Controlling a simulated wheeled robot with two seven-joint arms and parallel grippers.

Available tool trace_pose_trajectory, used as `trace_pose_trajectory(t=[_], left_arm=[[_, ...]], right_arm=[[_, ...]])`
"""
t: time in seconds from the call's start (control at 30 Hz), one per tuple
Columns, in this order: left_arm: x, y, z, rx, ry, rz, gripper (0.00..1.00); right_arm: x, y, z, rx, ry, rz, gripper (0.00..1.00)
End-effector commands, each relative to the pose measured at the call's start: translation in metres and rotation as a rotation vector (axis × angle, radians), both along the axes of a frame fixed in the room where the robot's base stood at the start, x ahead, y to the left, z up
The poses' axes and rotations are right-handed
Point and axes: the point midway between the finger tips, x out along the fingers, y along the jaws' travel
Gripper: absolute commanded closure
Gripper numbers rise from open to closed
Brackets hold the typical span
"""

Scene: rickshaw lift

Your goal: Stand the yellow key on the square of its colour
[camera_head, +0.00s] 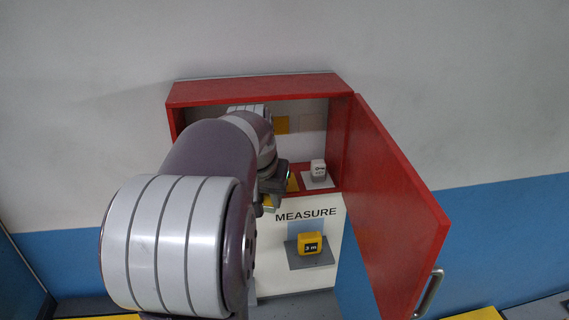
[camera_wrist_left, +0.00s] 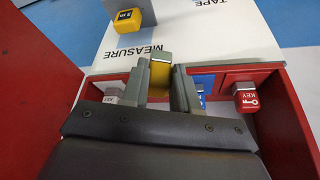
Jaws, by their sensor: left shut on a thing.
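The yellow key (camera_wrist_left: 160,76), a block with a grey end, is between the fingers of my left gripper (camera_wrist_left: 162,88) in the wrist view. In the head view my left gripper (camera_head: 268,192) is at the red cabinet's shelf, shut on the key, which is mostly hidden by the gripper and arm. My right gripper is not in view.
A white key (camera_head: 318,168) stands on a pale square to the right. A red key (camera_wrist_left: 247,98) and a blue one (camera_wrist_left: 201,96) show in the wrist view. The red door (camera_head: 390,190) stands open at right. A yellow tape measure (camera_head: 313,243) sits below the shelf.

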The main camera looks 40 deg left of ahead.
Motion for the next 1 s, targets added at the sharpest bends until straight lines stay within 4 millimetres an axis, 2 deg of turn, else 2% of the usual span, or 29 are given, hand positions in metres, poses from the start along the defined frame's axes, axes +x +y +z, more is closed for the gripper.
trace_pose_trajectory(t=[0.03, 0.1, 0.2, 0.37, 0.57, 0.63, 1.0], left_arm=[[0.014, 0.007, 0.01, -0.003, 0.004, 0.0, 1.0], [0.032, 0.016, 0.01, -0.003, 0.003, 0.0, 1.0], [0.049, 0.025, 0.007, -0.002, 0.002, 0.0, 1.0], [0.063, 0.033, 0.004, 0.0, 0.0, 0.001, 1.0], [0.098, 0.05, 0.007, -0.001, 0.002, 0.0, 1.0], [0.096, 0.049, 0.004, 0.0, 0.001, 0.001, 1.0], [0.096, 0.049, -0.009, 0.003, -0.002, 0.002, 1.0]], right_arm=[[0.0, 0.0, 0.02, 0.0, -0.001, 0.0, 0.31], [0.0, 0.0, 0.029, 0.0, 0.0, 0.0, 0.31], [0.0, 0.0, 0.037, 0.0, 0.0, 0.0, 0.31], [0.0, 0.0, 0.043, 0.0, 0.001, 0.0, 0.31], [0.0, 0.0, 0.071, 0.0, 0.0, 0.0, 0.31], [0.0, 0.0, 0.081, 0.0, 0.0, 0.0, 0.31], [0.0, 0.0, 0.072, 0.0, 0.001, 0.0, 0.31]])
